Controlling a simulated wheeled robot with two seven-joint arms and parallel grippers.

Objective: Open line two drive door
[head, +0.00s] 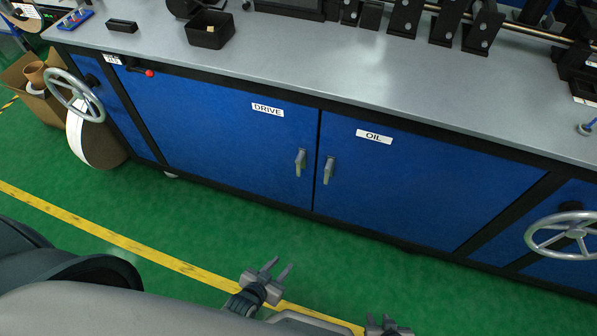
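The DRIVE door (225,130) is a blue panel in the front of a grey-topped cabinet, with a white DRIVE label (267,109). It is closed. Its grey lever handle (300,162) hangs upright near its right edge. My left gripper (281,265) is below the door in the picture, over the green floor, apart from the handle. Its two fingers are spread and empty. My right gripper (381,319) is further right at the bottom edge, partly cut off; its visible fingertips stand apart with nothing between them.
The closed OIL door (420,185) with its own handle (329,170) adjoins on the right. Handwheels stick out at the left (75,95) and right (562,235). A cardboard box (35,95) stands far left. Green floor before the doors is clear, crossed by a yellow line (110,237).

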